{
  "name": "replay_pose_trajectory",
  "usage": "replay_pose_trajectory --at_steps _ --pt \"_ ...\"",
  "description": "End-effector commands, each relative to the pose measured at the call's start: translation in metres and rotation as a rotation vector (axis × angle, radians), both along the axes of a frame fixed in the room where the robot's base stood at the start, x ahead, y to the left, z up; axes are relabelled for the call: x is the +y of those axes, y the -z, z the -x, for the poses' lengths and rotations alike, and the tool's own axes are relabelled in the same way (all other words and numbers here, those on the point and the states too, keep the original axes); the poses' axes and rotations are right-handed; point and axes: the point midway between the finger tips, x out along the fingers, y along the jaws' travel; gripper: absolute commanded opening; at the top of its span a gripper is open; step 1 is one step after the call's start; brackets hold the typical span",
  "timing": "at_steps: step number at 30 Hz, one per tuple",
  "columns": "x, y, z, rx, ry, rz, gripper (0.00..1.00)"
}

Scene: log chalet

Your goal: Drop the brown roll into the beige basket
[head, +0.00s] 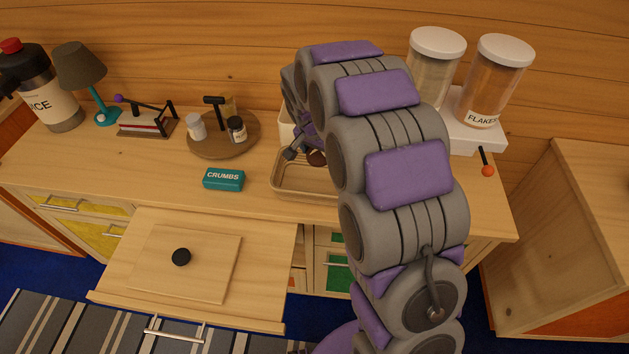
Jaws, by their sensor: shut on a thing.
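The beige basket (295,191) sits on the wooden counter, right of its middle, and my arm covers its right part. My gripper (304,155) is over the back of the basket, mostly hidden behind my arm. It is shut on the brown roll (317,158), of which only a small dark brown part shows beside the fingers. I cannot tell how high the roll is above the basket floor.
A teal CRUMBS box (223,179) lies left of the basket. A round wooden board (222,147) with small jars stands behind it. Two lidded canisters (497,80) stand at the back right. An open drawer (190,265) juts out in front.

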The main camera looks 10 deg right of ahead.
Motion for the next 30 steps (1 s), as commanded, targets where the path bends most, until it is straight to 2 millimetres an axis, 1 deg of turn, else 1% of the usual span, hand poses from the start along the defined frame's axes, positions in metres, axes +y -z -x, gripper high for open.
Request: replay_pose_trajectory --at_steps 1,3,11,12,18,26,29,30 --pt "0.000 0.006 0.000 0.001 0.000 0.000 0.52" --pt "0.000 0.009 0.000 0.001 0.000 -0.001 0.52" --pt "-0.002 0.010 0.000 -0.001 0.000 -0.002 0.52" --pt "-0.002 0.010 0.000 -0.001 0.000 -0.002 0.83" --pt "0.000 0.010 0.000 -0.001 0.001 -0.001 1.00" --pt "0.000 0.008 0.000 -0.002 0.000 -0.001 1.00" --pt "0.001 -0.001 0.001 -0.004 0.000 0.000 1.00" --pt "0.002 -0.007 0.002 -0.006 0.000 -0.001 1.00"
